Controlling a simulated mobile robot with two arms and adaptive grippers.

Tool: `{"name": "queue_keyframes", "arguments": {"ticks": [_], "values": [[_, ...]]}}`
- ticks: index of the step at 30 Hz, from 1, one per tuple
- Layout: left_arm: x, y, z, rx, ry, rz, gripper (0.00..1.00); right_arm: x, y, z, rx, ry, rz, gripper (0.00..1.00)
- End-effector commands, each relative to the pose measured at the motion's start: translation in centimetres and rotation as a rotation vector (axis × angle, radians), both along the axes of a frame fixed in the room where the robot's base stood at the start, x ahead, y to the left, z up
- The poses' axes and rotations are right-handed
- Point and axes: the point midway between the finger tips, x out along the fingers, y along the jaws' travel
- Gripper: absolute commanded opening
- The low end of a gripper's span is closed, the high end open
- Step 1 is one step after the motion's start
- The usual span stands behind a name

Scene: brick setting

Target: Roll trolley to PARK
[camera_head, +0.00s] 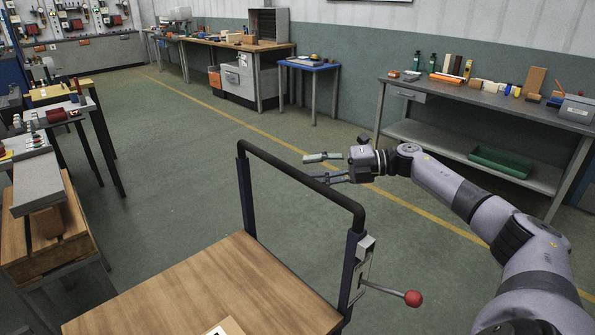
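The trolley stands in front of me, with a wooden deck (205,295) and a black push handle (275,160) on two uprights. A lever with a red knob (413,298) sticks out to the right from a metal plate (357,279) on the right upright. My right gripper (313,168) reaches in from the right beside the handle bar, its fingers apart and nothing between them. Its lower finger shows close to the bar; I cannot tell whether they touch. My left gripper is not in view. No PARK marking is readable.
A workbench (460,95) with bottles and blocks stands along the right wall. A long bench (225,43) and a small blue table (309,66) stand at the back. Carts and tables (45,190) line the left. Green floor (180,160) with a yellow line (235,119) is clear beyond the trolley.

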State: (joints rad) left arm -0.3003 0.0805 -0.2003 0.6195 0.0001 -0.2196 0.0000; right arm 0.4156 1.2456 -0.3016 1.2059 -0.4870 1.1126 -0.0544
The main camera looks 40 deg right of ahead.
Motion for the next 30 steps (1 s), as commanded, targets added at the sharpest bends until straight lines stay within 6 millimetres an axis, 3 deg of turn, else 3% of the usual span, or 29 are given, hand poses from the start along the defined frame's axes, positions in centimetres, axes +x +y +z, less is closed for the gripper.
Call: {"name": "queue_keyframes", "arguments": {"ticks": [3, 10, 30], "values": [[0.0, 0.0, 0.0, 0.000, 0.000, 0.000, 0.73, -1.7, -2.0, 0.1, -0.003, 0.006, -0.003, 0.40], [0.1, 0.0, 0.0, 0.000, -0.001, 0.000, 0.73, -3.7, -4.3, 0.7, 0.000, 0.003, -0.002, 0.40], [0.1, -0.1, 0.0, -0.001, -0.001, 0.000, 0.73, -4.1, -4.7, 0.9, 0.000, 0.000, -0.001, 0.40]]}}
